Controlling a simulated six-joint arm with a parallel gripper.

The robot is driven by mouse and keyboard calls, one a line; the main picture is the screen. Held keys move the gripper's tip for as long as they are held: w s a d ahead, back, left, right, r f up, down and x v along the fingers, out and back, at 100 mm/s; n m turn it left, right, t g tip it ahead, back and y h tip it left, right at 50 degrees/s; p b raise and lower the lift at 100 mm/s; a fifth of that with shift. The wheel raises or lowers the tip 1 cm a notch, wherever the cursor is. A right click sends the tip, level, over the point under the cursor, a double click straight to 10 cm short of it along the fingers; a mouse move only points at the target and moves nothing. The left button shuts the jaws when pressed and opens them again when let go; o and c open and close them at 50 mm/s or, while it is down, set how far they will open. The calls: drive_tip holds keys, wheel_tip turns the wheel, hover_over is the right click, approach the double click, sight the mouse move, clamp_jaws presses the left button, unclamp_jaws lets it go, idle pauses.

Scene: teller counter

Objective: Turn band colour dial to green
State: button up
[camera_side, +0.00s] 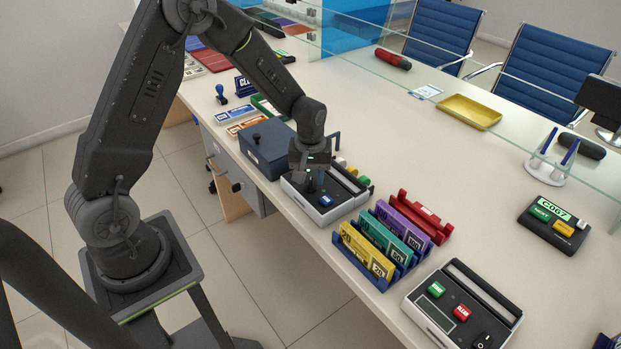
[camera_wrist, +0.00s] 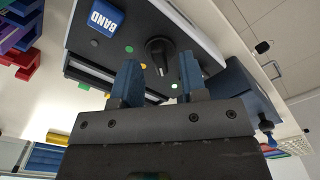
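The banding machine (camera_side: 330,212), grey and black with a blue BAND button (camera_wrist: 105,17), stands on the counter below my gripper (camera_side: 312,174). In the wrist view, its black dial (camera_wrist: 160,50) has small coloured dots around it, including a green dot (camera_wrist: 129,49) and a yellowish one (camera_wrist: 143,66). My gripper (camera_wrist: 159,66) is open, its two blue-grey fingers spread with the dial showing between their tips. Gaps show on both sides of the dial, so the fingers appear clear of it. I cannot tell which dot the dial points at.
A dark blue box (camera_side: 268,150) stands close left of the machine. A blue rack (camera_side: 375,281) with yellow, teal and purple note bundles is to the right. Another machine with green and red buttons (camera_side: 462,313) stands at the front right. A yellow tray (camera_side: 469,112) lies farther back.

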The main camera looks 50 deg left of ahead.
drive_tip(key=shift+f, duration=0.65)
clamp_jaws()
